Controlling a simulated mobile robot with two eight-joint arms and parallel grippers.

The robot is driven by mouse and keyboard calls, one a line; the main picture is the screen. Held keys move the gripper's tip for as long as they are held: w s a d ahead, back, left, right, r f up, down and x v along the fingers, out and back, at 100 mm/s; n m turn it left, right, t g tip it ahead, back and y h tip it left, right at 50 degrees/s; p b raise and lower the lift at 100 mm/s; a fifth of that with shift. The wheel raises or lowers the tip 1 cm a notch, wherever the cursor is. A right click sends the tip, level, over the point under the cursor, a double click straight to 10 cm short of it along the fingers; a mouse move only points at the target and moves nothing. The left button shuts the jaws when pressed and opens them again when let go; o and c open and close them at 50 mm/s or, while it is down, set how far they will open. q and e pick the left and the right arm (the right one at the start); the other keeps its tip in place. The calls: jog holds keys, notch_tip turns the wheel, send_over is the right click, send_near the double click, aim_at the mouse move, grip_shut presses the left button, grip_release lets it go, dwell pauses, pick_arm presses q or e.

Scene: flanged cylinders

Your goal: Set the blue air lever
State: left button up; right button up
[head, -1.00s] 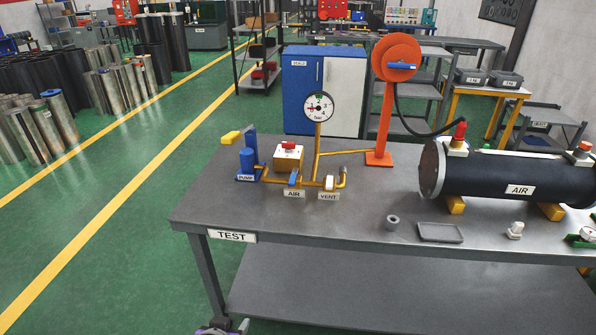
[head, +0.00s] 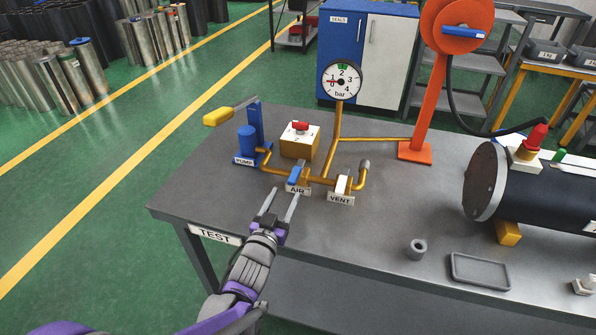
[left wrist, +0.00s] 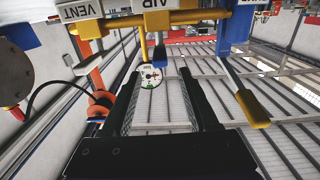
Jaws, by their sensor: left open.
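The blue air lever (head: 293,176) sits on the yellow pipe, just above the AIR label (head: 297,189) on the test bench. My left gripper (head: 284,192) is open and empty, just in front of the lever, pointing at it. In the left wrist view, where the labels appear upside down, the blue lever (left wrist: 160,56) shows just beyond and between the open fingertips (left wrist: 162,73). I see no contact between fingers and lever. My right gripper is not in view.
The white VENT valve (head: 342,184) is right of the lever, the blue pump (head: 246,142) left. The pressure gauge (head: 342,80) rises behind. A grey ring (head: 416,249) and tray (head: 480,270) lie to the right. The bench front by the gripper is clear.

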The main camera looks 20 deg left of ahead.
aim_at(298, 167)
pick_arm(q)
jog(key=w, duration=0.9)
jog(key=shift+w+d+p, duration=0.15)
jog(key=shift+p, duration=0.15)
jog(key=shift+c, duration=0.2)
grip_shut()
dwell(0.8)
